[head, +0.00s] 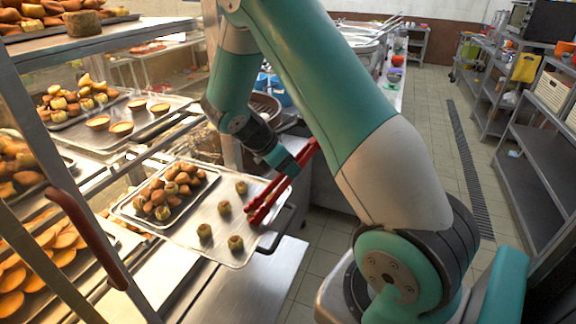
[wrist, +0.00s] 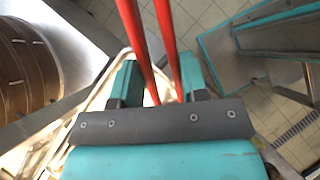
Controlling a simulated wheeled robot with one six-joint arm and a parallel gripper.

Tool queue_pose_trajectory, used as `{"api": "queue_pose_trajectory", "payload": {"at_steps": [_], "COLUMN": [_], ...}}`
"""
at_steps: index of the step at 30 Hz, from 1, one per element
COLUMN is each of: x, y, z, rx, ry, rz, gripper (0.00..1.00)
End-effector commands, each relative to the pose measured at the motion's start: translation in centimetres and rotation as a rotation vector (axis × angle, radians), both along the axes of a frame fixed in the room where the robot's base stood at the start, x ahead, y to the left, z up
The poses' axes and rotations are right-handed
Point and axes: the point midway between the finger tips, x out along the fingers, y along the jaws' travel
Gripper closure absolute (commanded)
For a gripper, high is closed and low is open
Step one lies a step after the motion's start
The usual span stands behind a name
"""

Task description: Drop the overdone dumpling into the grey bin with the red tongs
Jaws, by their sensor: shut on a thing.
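My gripper (head: 283,162) is shut on the red tongs (head: 266,200), whose two arms slant down toward the right edge of a metal tray (head: 185,238). In the wrist view the tongs (wrist: 167,45) pass between the fingers of my gripper (wrist: 160,85). No dumpling can be made out between the tong ends. Several browned dumplings lie apart on the tray: one (head: 241,187) near the tongs, others (head: 224,208), (head: 204,231) and (head: 235,243) to the left and below. I cannot tell which is overdone. I cannot make out a grey bin.
A smaller tray (head: 186,212) heaped with dumplings sits on the left part of the large tray. A rack with more filled trays (head: 75,117) stands at the left. Shelving (head: 540,165) stands at the right, with open tiled floor (head: 425,100) before it.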

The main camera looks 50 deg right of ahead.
Motion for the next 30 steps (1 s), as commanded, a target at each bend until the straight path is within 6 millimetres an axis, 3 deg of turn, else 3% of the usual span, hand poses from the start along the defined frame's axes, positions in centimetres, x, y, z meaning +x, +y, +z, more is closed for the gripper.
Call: {"api": "queue_pose_trajectory", "payload": {"at_steps": [5,30], "x": [0.0,0.0], "y": [0.0,0.0], "z": [1.0,10.3], "rx": [0.000,0.000], "ry": [0.000,-0.001], "rz": [0.000,-0.001], "gripper": [0.92,0.93]}}
